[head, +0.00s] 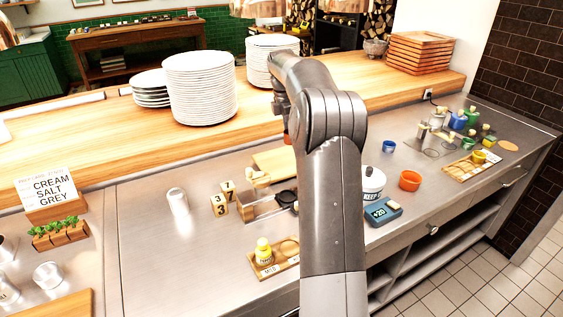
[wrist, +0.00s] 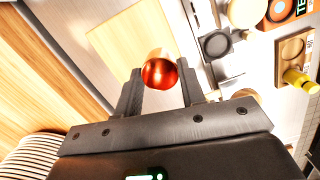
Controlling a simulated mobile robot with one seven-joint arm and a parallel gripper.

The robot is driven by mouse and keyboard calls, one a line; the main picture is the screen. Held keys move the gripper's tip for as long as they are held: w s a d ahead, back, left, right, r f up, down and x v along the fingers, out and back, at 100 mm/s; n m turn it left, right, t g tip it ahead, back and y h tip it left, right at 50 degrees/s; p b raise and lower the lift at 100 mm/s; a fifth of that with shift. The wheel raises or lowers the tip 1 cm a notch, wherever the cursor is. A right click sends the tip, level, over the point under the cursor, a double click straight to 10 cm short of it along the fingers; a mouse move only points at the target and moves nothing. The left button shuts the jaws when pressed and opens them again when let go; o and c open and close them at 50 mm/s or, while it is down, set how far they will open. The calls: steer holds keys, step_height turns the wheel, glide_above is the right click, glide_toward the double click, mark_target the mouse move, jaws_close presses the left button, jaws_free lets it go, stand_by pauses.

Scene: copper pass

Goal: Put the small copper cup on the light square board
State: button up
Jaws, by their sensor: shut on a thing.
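The small copper cup (wrist: 157,75) is between the fingers of my gripper (wrist: 160,68) in the wrist view, and the gripper is shut on it. Its shiny reddish side faces the camera. The light square board (wrist: 112,48) shows beyond the cup, which overlaps the board's edge in this view. I cannot tell how high the cup is above it. In the head view the board (head: 272,162) lies on the steel counter, partly hidden by my arm. My fingers are hidden behind the arm there.
White plate stacks (head: 201,88) stand on the wooden shelf behind.

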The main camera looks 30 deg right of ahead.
step_height(320, 180, down, 11)
stand_by(0.5)
steer(key=shift+f, duration=0.15)
steer(key=o, duration=1)
